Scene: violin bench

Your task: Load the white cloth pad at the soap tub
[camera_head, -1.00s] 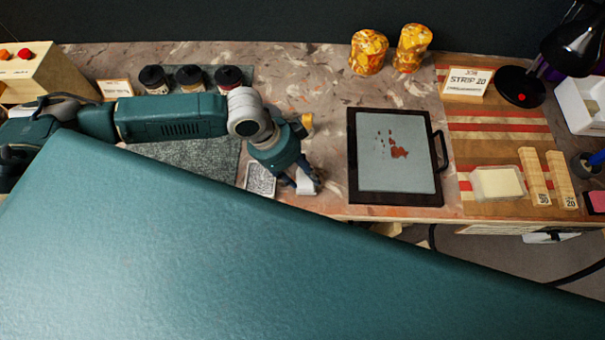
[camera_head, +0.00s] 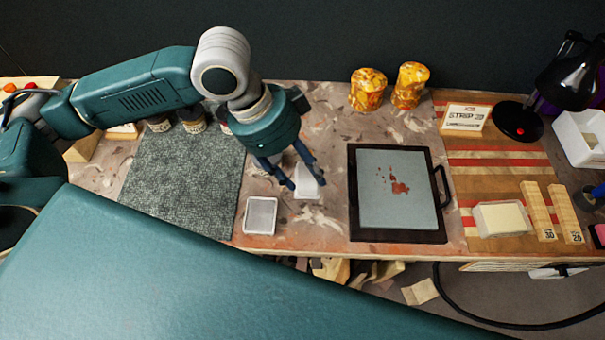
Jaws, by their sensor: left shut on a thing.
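The white cloth pad (camera_head: 308,184) is between the fingers of my left gripper (camera_head: 304,186). The gripper is shut on it, its fingers pointing down over the bench between the grey mat and the dark framed tray. The fingers hide part of the pad. The soap tub (camera_head: 502,219), a clear shallow tub with a cream block in it, sits on the striped board at the right. My right gripper is not in view.
A small white-rimmed tray (camera_head: 261,215) lies left of the pad. The dark framed tray (camera_head: 438,236) with a red-stained grey sheet lies between pad and tub. Two wooden strips (camera_head: 538,210) lie right of the tub. Amber lumps (camera_head: 368,90) stand behind.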

